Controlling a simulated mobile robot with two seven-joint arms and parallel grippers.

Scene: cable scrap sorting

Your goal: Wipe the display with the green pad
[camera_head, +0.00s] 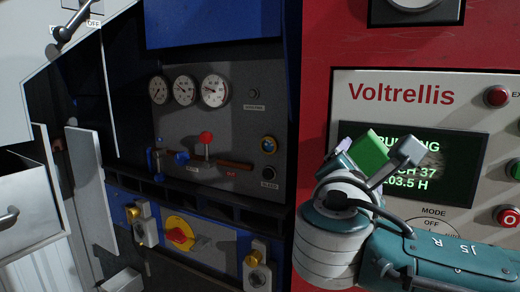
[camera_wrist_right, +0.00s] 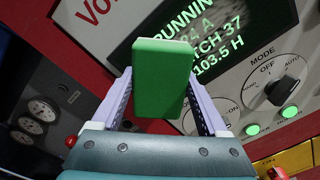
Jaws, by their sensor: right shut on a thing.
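The display (camera_head: 462,158) is a dark screen with green text on the grey panel; it also shows in the right wrist view (camera_wrist_right: 240,25). My right gripper (camera_head: 376,158) is shut on the green pad (camera_head: 368,152) and holds it in front of the display's left part, hiding some of the text. In the right wrist view the pad (camera_wrist_right: 160,78) stands out beyond the two fingers, tilted, over the display's lower left. I cannot tell whether the pad touches the screen. My left gripper is not in view.
A MODE knob (camera_wrist_right: 278,91) and lit green buttons (camera_wrist_right: 289,111) sit beside the display. A red button (camera_head: 497,96) is at its upper right. Left of the red cabinet, gauges (camera_head: 214,90), a red-topped lever (camera_head: 206,138) and yellow-and-red switch (camera_head: 179,234) stick out.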

